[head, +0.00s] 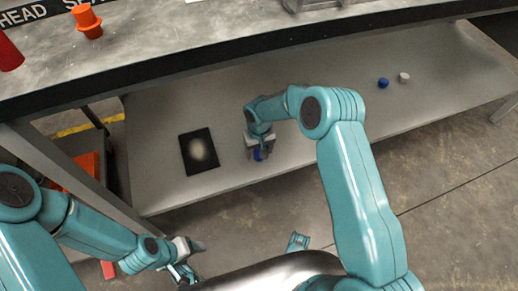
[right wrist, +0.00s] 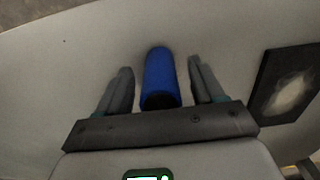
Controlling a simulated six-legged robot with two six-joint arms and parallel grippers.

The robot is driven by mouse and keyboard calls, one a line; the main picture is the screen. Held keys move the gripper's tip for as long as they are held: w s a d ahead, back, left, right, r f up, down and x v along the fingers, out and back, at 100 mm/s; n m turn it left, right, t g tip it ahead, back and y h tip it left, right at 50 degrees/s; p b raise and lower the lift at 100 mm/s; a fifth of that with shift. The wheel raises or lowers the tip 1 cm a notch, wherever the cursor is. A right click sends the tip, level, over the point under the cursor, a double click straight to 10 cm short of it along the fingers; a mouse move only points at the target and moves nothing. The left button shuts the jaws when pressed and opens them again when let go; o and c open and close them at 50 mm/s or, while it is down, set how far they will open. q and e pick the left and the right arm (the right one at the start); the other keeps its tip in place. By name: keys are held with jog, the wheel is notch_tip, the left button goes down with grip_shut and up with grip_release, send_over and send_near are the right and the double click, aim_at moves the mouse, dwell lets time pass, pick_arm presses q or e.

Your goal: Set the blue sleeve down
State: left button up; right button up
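The blue sleeve (head: 258,154) is at the lower shelf, left of its middle, partly hidden by my right gripper (head: 259,146) in the head view. In the right wrist view the blue sleeve (right wrist: 160,75) stands between the two fingers of my right gripper (right wrist: 163,85), its dark open end toward the camera. A clear gap shows on each side of it, so the fingers are open around it and not touching it. It appears to rest on the shelf. My left gripper (head: 186,258) is at the lower left, away from the shelf; its finger opening is unclear.
The pale lower shelf (head: 330,115) is mostly clear. A black panel with a whitish spot (head: 199,151) lies left of the sleeve. A small blue piece (head: 383,83) and a white piece (head: 404,77) are at right. The upper bench edge (head: 200,60) overhangs behind.

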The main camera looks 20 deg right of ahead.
jog(key=shift+r, duration=0.3)
notch_tip(320, 180, up, 7)
jog(key=p, duration=0.3)
jog(key=shift+s+f, duration=0.1)
